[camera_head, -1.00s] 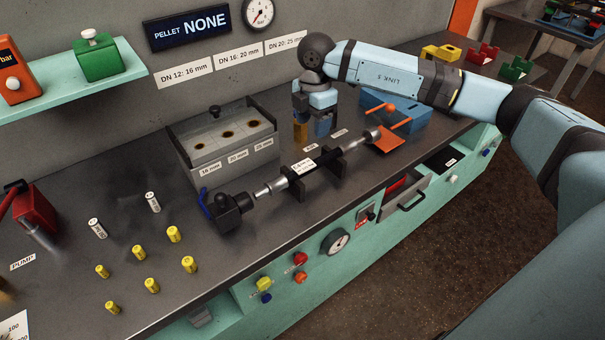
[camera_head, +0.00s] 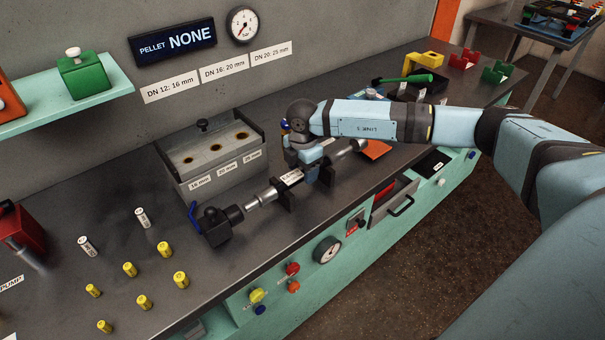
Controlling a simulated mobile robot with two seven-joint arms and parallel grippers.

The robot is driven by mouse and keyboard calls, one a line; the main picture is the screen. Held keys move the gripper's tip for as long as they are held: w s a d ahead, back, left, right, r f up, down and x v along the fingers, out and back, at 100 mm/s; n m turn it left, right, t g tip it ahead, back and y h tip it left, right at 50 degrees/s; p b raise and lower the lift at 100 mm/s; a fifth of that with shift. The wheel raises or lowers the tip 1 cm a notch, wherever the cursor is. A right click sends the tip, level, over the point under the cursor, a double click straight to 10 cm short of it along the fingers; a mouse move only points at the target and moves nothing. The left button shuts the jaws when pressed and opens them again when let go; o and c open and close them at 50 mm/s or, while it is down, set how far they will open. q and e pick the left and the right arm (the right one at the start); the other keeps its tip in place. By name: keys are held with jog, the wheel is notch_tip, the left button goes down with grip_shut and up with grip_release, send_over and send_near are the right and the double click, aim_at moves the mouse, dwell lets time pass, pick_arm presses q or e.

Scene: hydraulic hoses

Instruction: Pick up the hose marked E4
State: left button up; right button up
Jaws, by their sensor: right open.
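A hose (camera_head: 266,195) with a dark middle and silver end fittings lies across black supports (camera_head: 283,201) on the bench. A white label (camera_head: 291,177) sits on its dark middle, partly covered and too small to read as E4. My right gripper (camera_head: 313,174) is over the hose's middle, pointing down, just right of the label. Its jaws are open. The wrist hides part of the hose, and I cannot tell whether the fingers touch it. My left gripper is out of view.
A black block with a blue handle (camera_head: 215,228) stands near the hose's left end. A grey box with three holes (camera_head: 213,160) is behind the hose.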

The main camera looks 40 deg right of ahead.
jog(key=shift+f, duration=0.85)
jog(key=shift+r, duration=0.1)
grip_shut()
